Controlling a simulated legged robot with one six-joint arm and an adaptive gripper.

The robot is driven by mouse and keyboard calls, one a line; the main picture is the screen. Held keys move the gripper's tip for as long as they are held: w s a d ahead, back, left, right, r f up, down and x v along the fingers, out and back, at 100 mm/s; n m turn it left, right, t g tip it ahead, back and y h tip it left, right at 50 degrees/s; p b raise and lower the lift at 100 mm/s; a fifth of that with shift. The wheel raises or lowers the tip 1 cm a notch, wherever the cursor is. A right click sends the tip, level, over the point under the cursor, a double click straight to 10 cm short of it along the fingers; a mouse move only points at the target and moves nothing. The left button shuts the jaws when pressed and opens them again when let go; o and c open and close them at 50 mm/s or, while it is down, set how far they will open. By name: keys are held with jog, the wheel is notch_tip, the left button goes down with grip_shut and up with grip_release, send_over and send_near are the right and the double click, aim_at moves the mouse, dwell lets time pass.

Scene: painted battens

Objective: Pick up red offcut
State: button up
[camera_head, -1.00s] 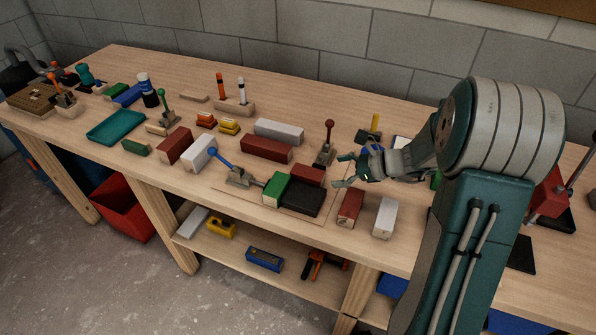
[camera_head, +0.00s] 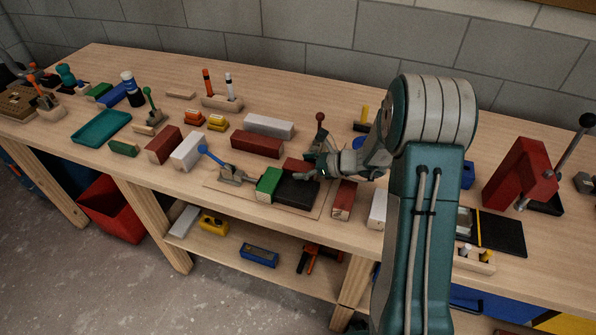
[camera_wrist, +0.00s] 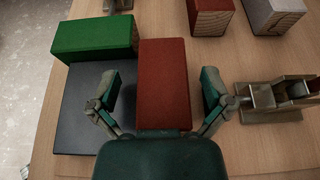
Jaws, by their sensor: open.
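The red offcut (camera_wrist: 163,85) is a short red block. In the wrist view it lies between the two fingers of my gripper (camera_wrist: 161,92), with a gap on each side. The gripper is open; its palm hides the block's near end. In the head view the red offcut (camera_head: 296,163) shows beside the black block (camera_head: 298,191), partly hidden by my gripper (camera_head: 318,169). The green block (camera_head: 268,184) is at the black block's left end; it also shows in the wrist view (camera_wrist: 95,40).
A red-knobbed toggle clamp (camera_head: 318,143) stands close behind, and a blue-handled clamp (camera_head: 231,174) at the left. A red block (camera_head: 343,199) and a white block (camera_head: 377,207) lie to the right. Long red (camera_head: 257,144) and white (camera_head: 268,126) battens lie behind left.

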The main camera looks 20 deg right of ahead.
jog(key=shift+w+a+f, duration=0.15)
jog(key=shift+w+f, duration=0.05)
jog(key=shift+w, duration=0.15)
jog(key=shift+a, duration=0.2)
jog(key=c, duration=1.2)
jog(key=shift+d, duration=0.15)
